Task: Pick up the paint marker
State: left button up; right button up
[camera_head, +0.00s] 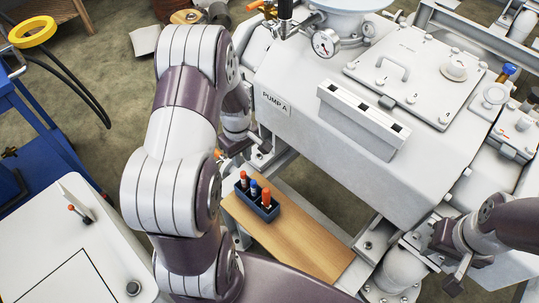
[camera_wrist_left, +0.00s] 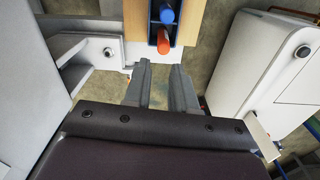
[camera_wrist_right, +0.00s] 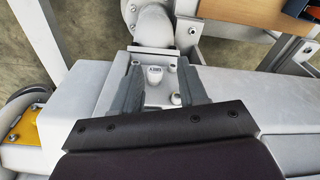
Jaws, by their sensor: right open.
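Three pen-like items stand in a small dark blue holder (camera_head: 258,207) on a wooden board: a red-orange-capped one (camera_head: 243,178), a blue-capped one (camera_head: 253,187) and an orange-capped one with a pale body (camera_head: 266,197). I cannot tell which is the paint marker. My left gripper (camera_head: 232,150) is just beyond the holder, partly hidden by my arm. In the left wrist view its fingers (camera_wrist_left: 160,68) are apart and empty, just short of an orange-red cap (camera_wrist_left: 163,42) with a blue cap (camera_wrist_left: 167,14) beyond. My right gripper (camera_wrist_right: 162,70) is open and empty above the pump frame, away from the holder.
The wooden board (camera_head: 300,243) is otherwise bare. A white cabinet (camera_head: 70,240) stands at the left. Pipes and frame parts lie under my right gripper.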

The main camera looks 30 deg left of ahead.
aim_at(242, 173)
pick_arm(q)
jog(key=shift+r+n, duration=0.1)
jog(key=shift+n, duration=0.2)
jog(key=shift+s, duration=0.3)
notch_tip(242, 173, down, 7)
jog(key=shift+b, duration=1.05)
jog(key=shift+d+f, duration=0.1)
jog(key=shift+f, duration=0.5)
notch_tip(242, 173, down, 4)
jog(key=shift+f+b, duration=0.15)
jog(key=shift+b, duration=0.85)
pick_arm(e)
jog(key=f, duration=0.3)
jog(key=shift+s+f, duration=0.3)
jog(key=shift+f, duration=0.05)
pick_arm(q)
grip_shut()
